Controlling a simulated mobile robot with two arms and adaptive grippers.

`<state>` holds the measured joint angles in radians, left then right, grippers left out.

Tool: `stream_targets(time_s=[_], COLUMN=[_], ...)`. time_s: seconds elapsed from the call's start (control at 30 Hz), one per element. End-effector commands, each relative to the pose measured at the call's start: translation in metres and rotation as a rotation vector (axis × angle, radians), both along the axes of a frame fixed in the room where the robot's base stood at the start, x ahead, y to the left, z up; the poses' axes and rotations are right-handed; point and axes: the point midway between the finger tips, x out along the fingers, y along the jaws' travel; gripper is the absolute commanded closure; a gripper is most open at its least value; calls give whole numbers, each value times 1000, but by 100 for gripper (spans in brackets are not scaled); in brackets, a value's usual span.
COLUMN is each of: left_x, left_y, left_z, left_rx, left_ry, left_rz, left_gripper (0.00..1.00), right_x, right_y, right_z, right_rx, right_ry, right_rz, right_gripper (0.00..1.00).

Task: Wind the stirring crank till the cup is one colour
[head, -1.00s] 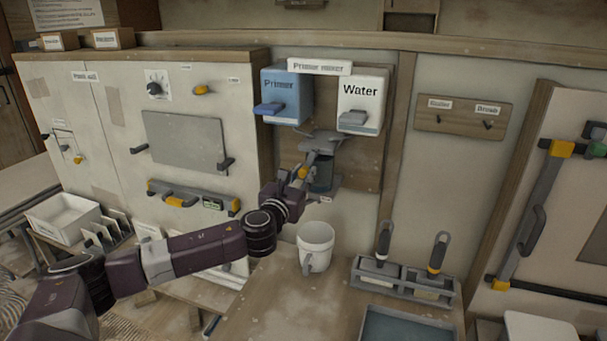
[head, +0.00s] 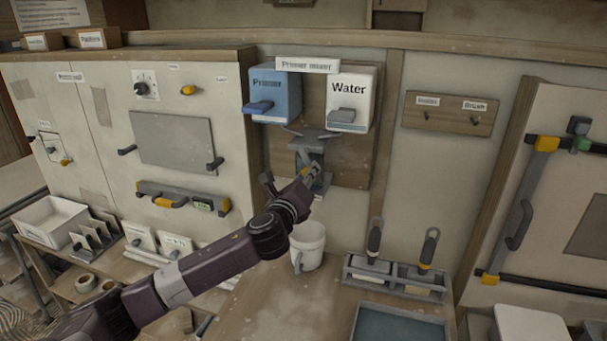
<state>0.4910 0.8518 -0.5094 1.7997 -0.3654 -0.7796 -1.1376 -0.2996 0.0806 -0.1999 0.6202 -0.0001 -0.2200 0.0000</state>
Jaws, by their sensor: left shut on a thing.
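The primer mixer is on the wall board, with a blue Primer box (head: 277,97) and a white Water box (head: 350,92) above. Below them is the grey stirring head (head: 312,140) with its crank. My left gripper (head: 311,172) is at the stirring head, shut on the crank handle; the fingers and wrist hide most of the handle. The mixing cup (head: 318,185) shows only as a dark bluish sliver behind my gripper, so its colour cannot be judged. My right gripper is out of view.
A white mug-like bucket (head: 308,247) stands on the bench just below my left wrist. A grey rack (head: 398,280) with two brushes stands to its right, a blue-grey tray (head: 398,325) in front. A hook board (head: 450,114) hangs at right.

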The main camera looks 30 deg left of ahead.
Motion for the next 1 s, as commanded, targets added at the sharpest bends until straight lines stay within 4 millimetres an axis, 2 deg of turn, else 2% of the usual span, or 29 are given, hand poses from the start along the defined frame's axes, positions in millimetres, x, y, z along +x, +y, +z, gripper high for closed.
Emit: stream_targets(time_s=[0.5,1.0], left_x=[4,6], left_y=[-18,-26], left_z=[19,42], left_rx=[-482,-943], left_ry=[-117,-228], left_rz=[-1,1], left_gripper=[100,100], right_x=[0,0], right_y=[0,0], right_z=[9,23], right_rx=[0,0], right_ry=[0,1], right_rz=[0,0], right_gripper=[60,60])
